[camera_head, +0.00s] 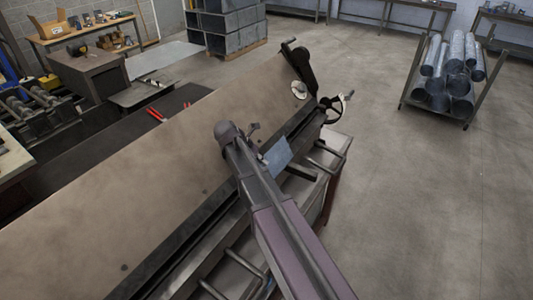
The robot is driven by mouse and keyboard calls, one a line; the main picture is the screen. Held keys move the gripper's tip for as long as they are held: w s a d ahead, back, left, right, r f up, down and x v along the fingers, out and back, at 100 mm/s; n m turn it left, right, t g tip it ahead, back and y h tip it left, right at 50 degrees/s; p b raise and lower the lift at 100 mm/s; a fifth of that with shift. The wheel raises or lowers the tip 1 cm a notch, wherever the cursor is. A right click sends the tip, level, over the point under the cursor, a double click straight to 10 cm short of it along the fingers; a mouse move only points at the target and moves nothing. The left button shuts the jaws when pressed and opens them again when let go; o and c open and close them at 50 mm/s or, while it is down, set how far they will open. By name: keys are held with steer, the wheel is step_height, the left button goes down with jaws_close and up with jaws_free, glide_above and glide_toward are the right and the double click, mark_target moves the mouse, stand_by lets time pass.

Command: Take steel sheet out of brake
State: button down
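The brake (130,190) is a long bending machine with a broad brownish plate, running diagonally from lower left to upper middle. A small blue-grey steel sheet (278,156) shows at the brake's front edge, near its far end, slightly tilted. My arm reaches up from the bottom of the view across the brake's front. My gripper (257,140) is beside the sheet's left side, small and partly hidden by my wrist. I cannot tell whether its fingers touch the sheet or are closed on it. The part of the sheet towards the brake is hidden.
A handwheel (333,109) and a dark end bracket (300,66) stand at the brake's far end. Bar handles (245,268) stick out along its front. A rack of round ducts (455,75) stands at upper right. Stacked square ducts (225,25) stand behind. The floor at right is clear.

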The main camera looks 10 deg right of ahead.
stand_by(0.3)
steer(key=s+d, duration=0.7)
steer(key=shift+s+d, duration=0.4)
stand_by(0.4)
